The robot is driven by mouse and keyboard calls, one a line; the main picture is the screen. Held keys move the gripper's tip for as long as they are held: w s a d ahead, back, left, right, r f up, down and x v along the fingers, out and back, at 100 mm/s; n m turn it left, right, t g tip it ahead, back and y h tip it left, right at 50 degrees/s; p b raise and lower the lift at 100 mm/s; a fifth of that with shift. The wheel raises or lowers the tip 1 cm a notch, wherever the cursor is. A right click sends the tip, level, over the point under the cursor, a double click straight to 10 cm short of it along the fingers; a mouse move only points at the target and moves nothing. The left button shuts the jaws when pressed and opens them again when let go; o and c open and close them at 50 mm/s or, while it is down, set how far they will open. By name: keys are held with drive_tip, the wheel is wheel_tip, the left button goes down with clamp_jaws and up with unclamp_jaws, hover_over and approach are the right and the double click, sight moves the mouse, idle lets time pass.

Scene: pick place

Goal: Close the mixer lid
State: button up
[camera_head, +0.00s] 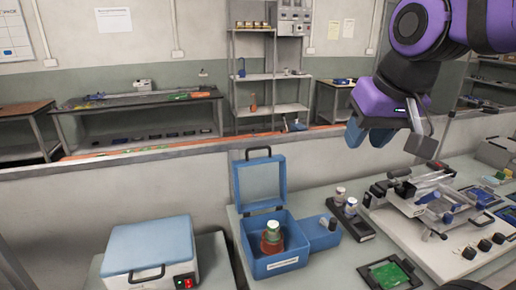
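The mixer appears to be the blue box (285,262) with a white label on its front, standing on the table. Its lid (259,188) is open and stands upright at the back, with a dark handle on its top edge. A blue side part (322,238) adjoins the box on the right. My gripper (369,138), with blue fingers below a purple and black wrist, hangs in the air above and to the right of the lid, apart from it. Nothing shows in its fingers, but their opening is unclear.
A white box with a blue top (152,242) stands at the lower left. Small bottles in a black rack (351,216), a green board in a tray (389,274) and a metal apparatus (432,200) stand on the right. A low wall (150,182) runs behind the table.

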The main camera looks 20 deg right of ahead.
drive_tip(key=w+a+m+g, duration=0.2)
drive_tip(key=w+m, duration=0.4)
drive_tip(key=w, duration=0.8)
drive_tip(key=w+a+m+g, duration=0.2)
drive_tip(key=w+m, duration=0.4)
drive_tip(key=w, duration=0.9)
drive_tip(key=w+a+f+m, duration=0.35)
drive_tip(key=w+f, duration=0.35)
drive_tip(key=w, duration=0.3)
drive_tip(key=shift+m+g, duration=0.35)
drive_tip(key=shift+g, duration=0.05)
drive_tip(key=f, duration=0.7)
drive_tip(key=d+f, duration=0.1)
drive_tip(key=f, duration=0.3)
drive_tip(key=shift+s, duration=0.1)
clamp_jaws()
